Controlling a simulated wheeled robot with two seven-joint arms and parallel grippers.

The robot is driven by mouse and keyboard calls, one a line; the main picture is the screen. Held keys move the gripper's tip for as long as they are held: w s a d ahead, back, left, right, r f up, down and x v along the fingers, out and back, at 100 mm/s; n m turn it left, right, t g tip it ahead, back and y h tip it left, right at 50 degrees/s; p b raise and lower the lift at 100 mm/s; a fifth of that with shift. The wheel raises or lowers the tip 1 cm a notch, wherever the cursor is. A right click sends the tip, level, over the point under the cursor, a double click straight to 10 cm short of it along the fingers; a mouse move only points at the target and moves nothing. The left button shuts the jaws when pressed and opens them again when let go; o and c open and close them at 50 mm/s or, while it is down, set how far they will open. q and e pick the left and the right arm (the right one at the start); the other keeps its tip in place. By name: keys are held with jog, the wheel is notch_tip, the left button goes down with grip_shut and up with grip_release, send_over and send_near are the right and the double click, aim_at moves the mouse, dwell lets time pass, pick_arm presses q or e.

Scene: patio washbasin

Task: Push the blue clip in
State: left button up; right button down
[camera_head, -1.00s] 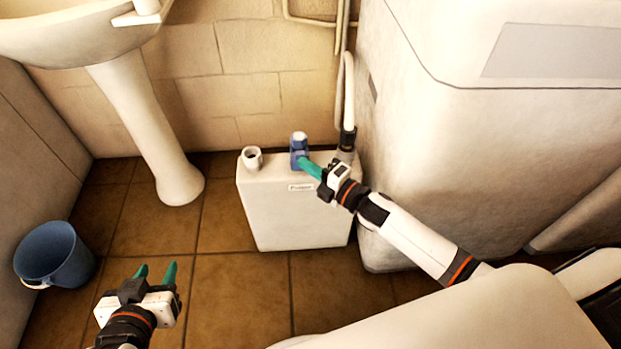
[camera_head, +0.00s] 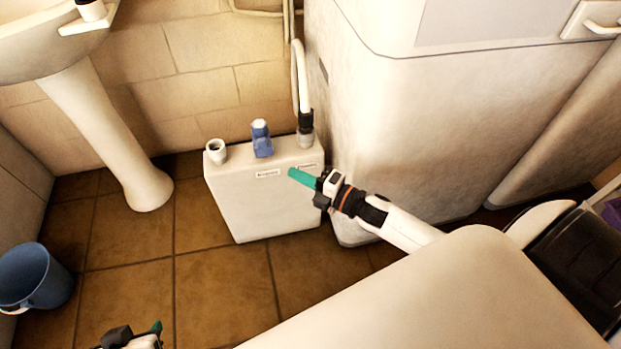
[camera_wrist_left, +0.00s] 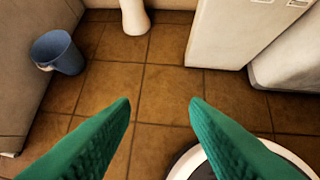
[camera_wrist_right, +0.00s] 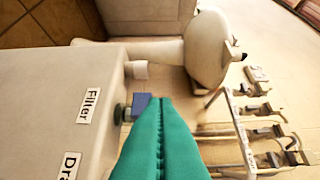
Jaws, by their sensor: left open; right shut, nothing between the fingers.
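The blue clip (camera_head: 262,141) stands on top of the white box (camera_head: 250,205), between a short white collar and a hose fitting. My right gripper (camera_head: 291,172) is shut and empty, in front of the box's upper right face, apart from the clip. Its green fingers (camera_wrist_right: 163,99) fill the lower middle of its wrist view. My left gripper (camera_wrist_left: 160,102) is open and empty above the floor; only its top shows at the head view's bottom edge.
A white collar (camera_head: 216,151) is left of the clip, and a hose fitting (camera_head: 305,130) is right of it. A large white appliance (camera_head: 400,130) stands close on the right. A basin pedestal (camera_head: 110,140) and a blue bucket (camera_head: 33,278) are left. The tiled floor between is clear.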

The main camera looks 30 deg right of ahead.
pick_arm(q)
jog(key=shift+s+a+f+g, duration=0.2)
jog(key=shift+s+g, duration=0.1)
jog(key=shift+s, duration=0.2)
jog(key=shift+s+a+f+g, duration=0.15)
jog(key=shift+s+g, duration=0.15)
jog(key=shift+s, duration=0.15)
pick_arm(e)
jog(key=shift+v, duration=1.45)
